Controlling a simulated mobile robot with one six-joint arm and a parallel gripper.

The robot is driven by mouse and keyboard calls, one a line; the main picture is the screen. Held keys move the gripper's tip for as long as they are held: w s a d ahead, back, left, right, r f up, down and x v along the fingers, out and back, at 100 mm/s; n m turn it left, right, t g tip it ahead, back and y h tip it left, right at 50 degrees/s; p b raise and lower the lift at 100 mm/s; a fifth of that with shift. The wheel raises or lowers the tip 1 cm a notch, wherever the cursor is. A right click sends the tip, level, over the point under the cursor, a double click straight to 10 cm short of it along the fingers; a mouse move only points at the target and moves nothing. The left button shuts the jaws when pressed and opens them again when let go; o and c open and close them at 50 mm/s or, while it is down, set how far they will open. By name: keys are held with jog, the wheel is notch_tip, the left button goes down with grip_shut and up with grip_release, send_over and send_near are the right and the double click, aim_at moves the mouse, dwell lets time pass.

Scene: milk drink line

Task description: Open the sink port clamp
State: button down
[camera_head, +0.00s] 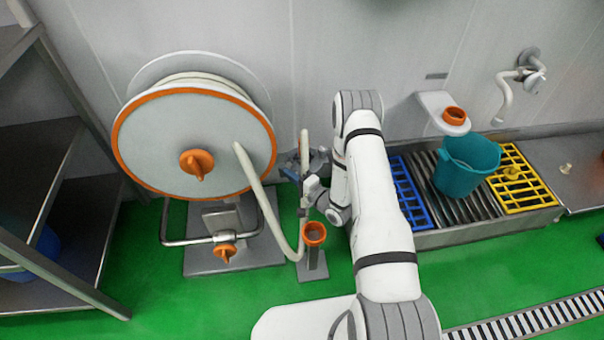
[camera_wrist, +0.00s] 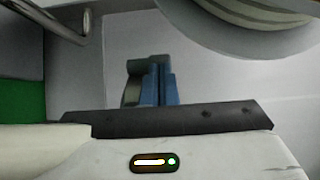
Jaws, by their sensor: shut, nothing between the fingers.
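At the sink's back left corner, a white fitting with an orange round port (camera_head: 454,115) stands against the wall. I cannot make out a clamp on it for certain. My gripper (camera_head: 292,174) is well to the left of this port, in front of the wall between the hose reel and my arm. It is small and partly hidden by the hose there. In the wrist view my gripper's blue fingers (camera_wrist: 160,84) are together beyond a dark bar, with nothing visible held. The orange port does not show in the wrist view.
A hose reel (camera_head: 138,145) with an orange rim stands left, its pale hose (camera_head: 259,190) near my gripper. An orange-topped stand (camera_head: 314,235) is below. The sink holds blue (camera_head: 411,195) and yellow (camera_head: 541,190) racks and a teal bucket (camera_head: 466,168).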

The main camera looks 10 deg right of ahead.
jog(key=shift+w+a, duration=0.15)
jog(key=shift+a, duration=0.65)
jog(key=s+p, duration=0.2)
jog(key=s, duration=0.9)
jog(key=shift+s+d+p, duration=0.25)
jog(key=shift+s+p, duration=0.05)
